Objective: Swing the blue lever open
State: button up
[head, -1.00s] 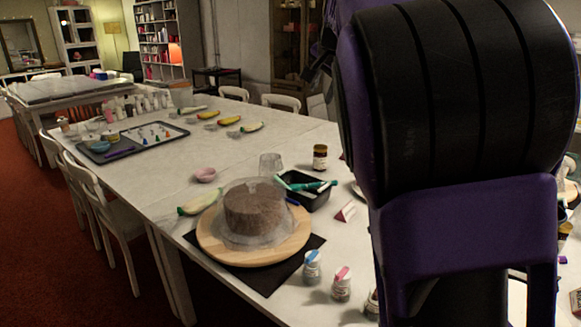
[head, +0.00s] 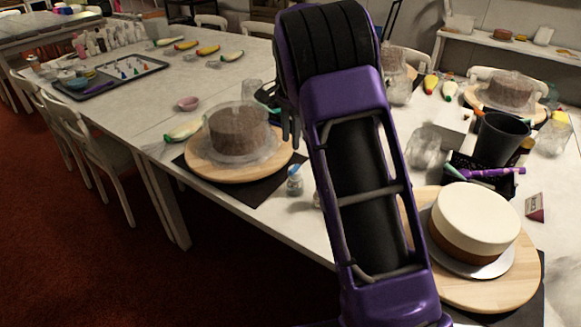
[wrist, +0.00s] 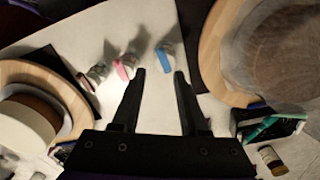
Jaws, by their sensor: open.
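A small glass jar (head: 295,187) with a blue lever (head: 294,171) across its top stands on the white table, right of the chocolate cake's dark mat. The blue lever also shows in the wrist view (wrist: 164,60), at top centre. My gripper (head: 291,137) is open and empty in the head view, above the jar. In the wrist view, the two dark fingers (wrist: 159,76) point toward the blue lever, which appears just beyond and between the fingertips. I cannot tell the exact gap. The lever looks closed down on the jar, though its state is hard to read.
A similar jar with a pink lever (wrist: 124,68) stands close left of the blue one in the wrist view, with another jar (wrist: 98,74) beyond it. A covered chocolate cake (head: 238,130) on a wooden turntable and a white-topped cake (head: 475,222) stand on either side.

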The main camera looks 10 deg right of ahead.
aim_at(294, 168)
notch_tip(294, 168, down, 10)
jog(key=shift+r+b, duration=0.2)
jog(key=shift+b, duration=0.35)
jog(key=shift+c, duration=0.2)
grip_shut()
